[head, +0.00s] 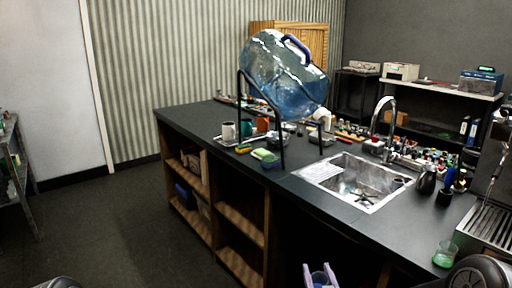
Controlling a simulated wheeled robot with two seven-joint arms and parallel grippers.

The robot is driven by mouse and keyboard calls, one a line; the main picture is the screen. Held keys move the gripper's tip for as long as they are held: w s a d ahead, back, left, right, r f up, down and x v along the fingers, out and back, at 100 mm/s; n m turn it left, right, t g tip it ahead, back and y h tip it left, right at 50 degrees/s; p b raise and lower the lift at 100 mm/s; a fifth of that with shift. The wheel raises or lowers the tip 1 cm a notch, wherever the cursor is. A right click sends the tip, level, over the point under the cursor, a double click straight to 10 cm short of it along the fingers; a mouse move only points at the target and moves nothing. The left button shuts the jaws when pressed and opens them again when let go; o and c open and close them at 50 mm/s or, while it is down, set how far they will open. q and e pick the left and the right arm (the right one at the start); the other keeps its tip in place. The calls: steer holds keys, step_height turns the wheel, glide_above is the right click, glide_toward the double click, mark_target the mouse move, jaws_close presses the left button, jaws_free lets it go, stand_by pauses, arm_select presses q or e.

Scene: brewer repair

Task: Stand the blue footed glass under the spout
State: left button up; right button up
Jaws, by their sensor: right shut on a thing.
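My right gripper (320,275) shows at the bottom edge, its two pale fingers pointing up in front of the counter. It is shut on a small blue thing (318,280), which looks like the blue footed glass; its lower part is cut off by the frame. A large blue water bottle (275,75) lies tilted in a black stand on the counter, with a pale spout (322,118) at its low right end. The spout is well above and behind my right gripper. My left gripper is out of view.
A dark counter (335,215) holds a steel sink (358,183) with a curved tap (385,108). Mugs (229,130) and small items crowd the area around the stand.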

steer(key=shift+d, duration=0.1)
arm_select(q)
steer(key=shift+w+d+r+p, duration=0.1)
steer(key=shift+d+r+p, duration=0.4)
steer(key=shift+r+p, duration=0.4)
arm_select(e)
steer(key=w+d+r+m+g+h, duration=0.1)
steer(key=d+r+m+h, duration=0.1)
steer(key=d+r, duration=0.4)
steer(key=w+d+r+m+g+h, duration=0.1)
steer(key=d+r+h, duration=0.3)
steer(key=d, duration=0.9)
steer(key=w+d+r+m+g+h, duration=0.1)
steer(key=w+d+r+m+h, duration=0.1)
steer(key=d+r, duration=0.7)
steer(key=shift+w+d+m+h, duration=0.4)
steer(key=shift+d+m+h, duration=0.4)
steer(key=shift+d+h, duration=0.1)
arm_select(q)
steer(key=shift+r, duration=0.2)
arm_select(e)
steer(key=shift+a+f, duration=0.1)
steer(key=shift+f, duration=3.1)
